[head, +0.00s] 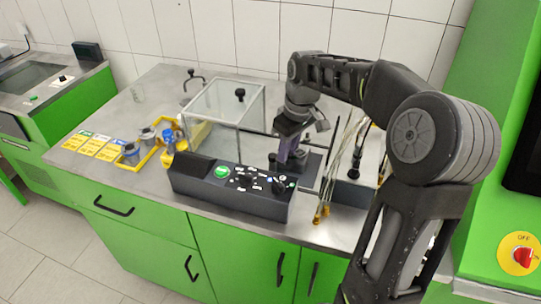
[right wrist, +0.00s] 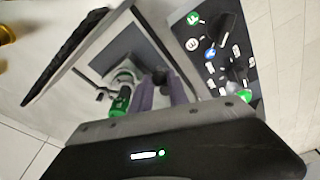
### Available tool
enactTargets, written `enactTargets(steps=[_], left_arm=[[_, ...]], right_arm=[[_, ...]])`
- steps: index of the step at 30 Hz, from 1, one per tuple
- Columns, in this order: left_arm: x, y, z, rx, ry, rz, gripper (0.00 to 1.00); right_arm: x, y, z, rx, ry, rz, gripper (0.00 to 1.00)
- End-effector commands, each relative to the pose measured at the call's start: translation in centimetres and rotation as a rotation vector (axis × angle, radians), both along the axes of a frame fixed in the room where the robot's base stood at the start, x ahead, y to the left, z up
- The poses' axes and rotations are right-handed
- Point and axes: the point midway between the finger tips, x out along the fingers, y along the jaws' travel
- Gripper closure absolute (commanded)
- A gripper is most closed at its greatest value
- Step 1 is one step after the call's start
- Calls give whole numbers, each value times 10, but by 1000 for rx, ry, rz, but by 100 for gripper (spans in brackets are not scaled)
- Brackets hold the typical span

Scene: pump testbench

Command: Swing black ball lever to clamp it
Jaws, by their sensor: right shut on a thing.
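My right gripper (head: 291,162) reaches down behind the black control box, at the pump fixture. In the right wrist view its two purple fingers (right wrist: 160,94) are shut on the black ball (right wrist: 159,76) of the lever, which shows between their tips. The rest of the lever is mostly hidden by the fingers. Beside the fingers is a pale metal fitting with a green part (right wrist: 119,103), on a grey plate. In the head view the gripper hides most of this spot. My left gripper is not in view.
The control box (head: 232,190) with a green button stands in front of my gripper. A clear glass case (head: 228,104) stands to the left. Thin hoses with brass ends (head: 322,213) hang to the right. A yellow tray (head: 137,159) lies at the left.

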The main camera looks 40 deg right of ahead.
Motion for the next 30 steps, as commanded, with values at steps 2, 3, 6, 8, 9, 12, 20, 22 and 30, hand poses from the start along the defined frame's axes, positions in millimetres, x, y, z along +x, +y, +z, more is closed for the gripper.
enactTargets(steps=[2, 3, 6, 8, 9, 12, 20, 22, 30], left_arm=[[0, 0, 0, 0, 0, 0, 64], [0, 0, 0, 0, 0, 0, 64], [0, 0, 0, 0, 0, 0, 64], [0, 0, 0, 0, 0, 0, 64], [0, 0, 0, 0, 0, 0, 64], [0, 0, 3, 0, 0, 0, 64], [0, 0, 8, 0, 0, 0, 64], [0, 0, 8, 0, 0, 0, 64], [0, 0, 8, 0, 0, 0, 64]], right_arm=[[0, -1, -1, -1, 0, -1, 95], [0, -1, -1, 0, 0, -1, 95], [0, -1, -1, 0, 0, -1, 95], [0, -1, -1, 0, 1, -1, 95], [0, -1, -1, 0, 1, -1, 95], [1, -4, 0, 1, 1, -1, 96], [6, -14, 0, 0, 0, -1, 96], [6, -14, 0, 0, 0, -1, 95], [6, -14, 0, 0, 0, 0, 72]])
